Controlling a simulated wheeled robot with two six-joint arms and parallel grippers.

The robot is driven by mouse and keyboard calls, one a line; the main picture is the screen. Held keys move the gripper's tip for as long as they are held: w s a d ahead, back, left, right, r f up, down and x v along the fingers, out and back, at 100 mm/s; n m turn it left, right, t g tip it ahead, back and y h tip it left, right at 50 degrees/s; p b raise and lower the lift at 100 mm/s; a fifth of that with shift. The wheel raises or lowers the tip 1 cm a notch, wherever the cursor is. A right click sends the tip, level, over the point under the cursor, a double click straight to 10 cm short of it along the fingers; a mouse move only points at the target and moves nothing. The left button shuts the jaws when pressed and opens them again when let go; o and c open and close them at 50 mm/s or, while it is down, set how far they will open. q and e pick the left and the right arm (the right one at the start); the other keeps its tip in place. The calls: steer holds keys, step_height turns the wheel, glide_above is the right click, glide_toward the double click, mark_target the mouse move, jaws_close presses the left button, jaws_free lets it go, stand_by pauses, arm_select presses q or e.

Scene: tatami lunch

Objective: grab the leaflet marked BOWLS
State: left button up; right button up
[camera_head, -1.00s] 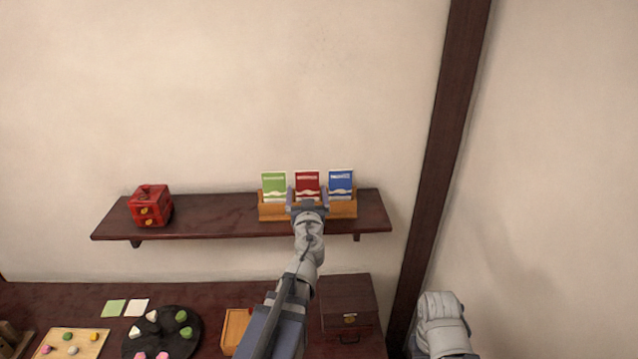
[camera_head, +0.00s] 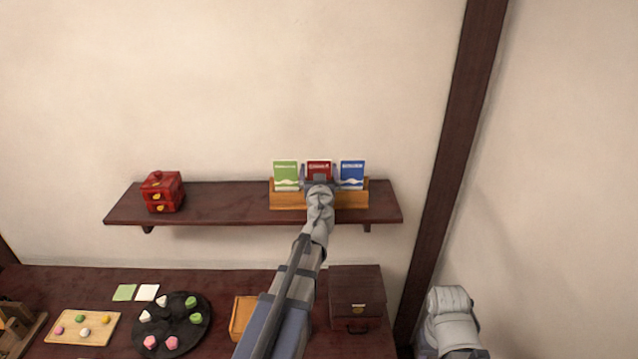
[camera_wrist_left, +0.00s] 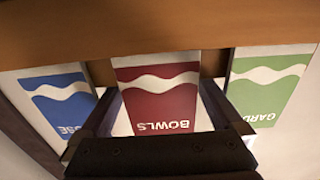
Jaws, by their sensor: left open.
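The red leaflet (camera_head: 318,168) stands in the middle slot of a wooden leaflet rack (camera_head: 285,202) on the wall shelf. In the left wrist view, upside down, the red leaflet (camera_wrist_left: 160,97) reads BOWLS. A green leaflet (camera_head: 286,174) is on its left and a blue leaflet (camera_head: 352,174) on its right in the head view. My left gripper (camera_head: 319,177) is open, with one finger on each side of the red leaflet. I cannot tell whether the fingers touch it. The gripper hides the leaflet's lower part in the head view.
A small red drawer box (camera_head: 162,192) stands at the left of the dark shelf (camera_head: 230,208). Below, a dark counter holds a round black plate (camera_head: 172,324) of sweets, a wooden board (camera_head: 70,335) and a brown chest (camera_head: 356,297). A dark post (camera_head: 452,160) stands right of the shelf.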

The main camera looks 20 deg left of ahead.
arm_select(q)
steer(key=shift+w+a, duration=0.1)
steer(key=shift+w, duration=0.05)
steer(key=c, duration=1.1)
steer(key=shift+r, duration=0.15)
step_height(320, 180, up, 10)
steer(key=p, duration=1)
